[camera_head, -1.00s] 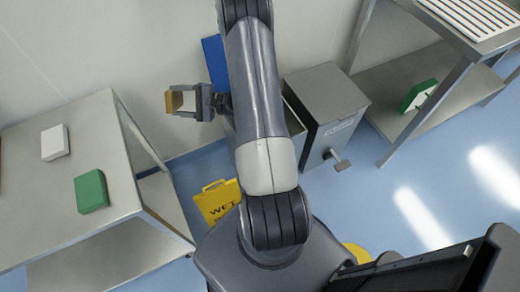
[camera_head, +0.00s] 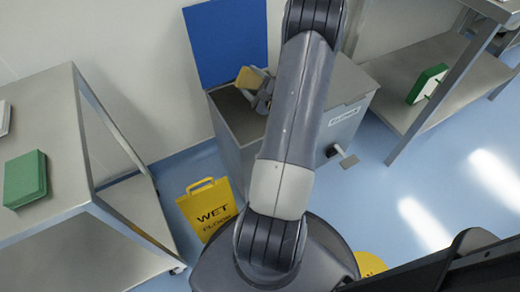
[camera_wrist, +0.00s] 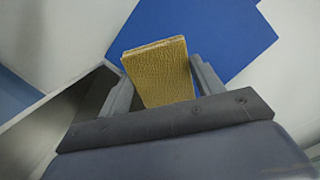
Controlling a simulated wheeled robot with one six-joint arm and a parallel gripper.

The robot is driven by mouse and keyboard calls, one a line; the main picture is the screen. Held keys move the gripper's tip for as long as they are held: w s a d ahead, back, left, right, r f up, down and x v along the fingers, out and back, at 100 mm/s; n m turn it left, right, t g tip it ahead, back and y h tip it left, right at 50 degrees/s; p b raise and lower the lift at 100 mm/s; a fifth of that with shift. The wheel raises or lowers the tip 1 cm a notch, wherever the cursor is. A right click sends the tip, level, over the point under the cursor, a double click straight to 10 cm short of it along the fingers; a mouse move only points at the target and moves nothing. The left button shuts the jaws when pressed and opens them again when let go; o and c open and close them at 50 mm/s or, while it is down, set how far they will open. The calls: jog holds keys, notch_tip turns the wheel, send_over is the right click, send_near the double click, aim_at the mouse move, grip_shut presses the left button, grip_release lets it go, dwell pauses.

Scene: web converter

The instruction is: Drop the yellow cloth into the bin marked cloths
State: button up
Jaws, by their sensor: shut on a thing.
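The yellow cloth (camera_head: 247,77) is a small folded block between the fingers of my gripper (camera_head: 259,87), which is shut on it. In the wrist view the cloth (camera_wrist: 158,75) sticks out past the fingers, with blue panel behind it. In the head view the gripper and cloth appear over the opening of a grey bin (camera_head: 229,150) with a raised blue lid (camera_head: 228,42). My arm hides part of this bin, and I see no readable label on it. A second grey bin (camera_head: 345,133) beside it has a shut grey lid and a label too small to read.
A steel table (camera_head: 75,130) with a green block (camera_head: 25,179) stands at the left. A yellow wet-floor sign (camera_head: 209,207) stands by the bin. A steel shelf (camera_head: 405,75) at the right holds a green and white block (camera_head: 427,84).

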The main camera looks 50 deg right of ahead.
aim_at(255, 80)
jog(key=shift+s+d+f+m+h+b, duration=0.55)
jog(key=shift+s+d+f, duration=0.3)
jog(key=shift+d, duration=0.2)
jog(key=shift+f+b, duration=1.25)
jog(key=shift+f, duration=1.6)
jog(key=o, duration=0.9)
jog(key=shift+o, duration=0.2)
jog(key=s+a+p, duration=0.1)
jog(key=s+a, duration=0.1)
jog(key=s, duration=0.8)
jog(key=shift+s, duration=0.35)
jog(key=shift+a, duration=0.1)
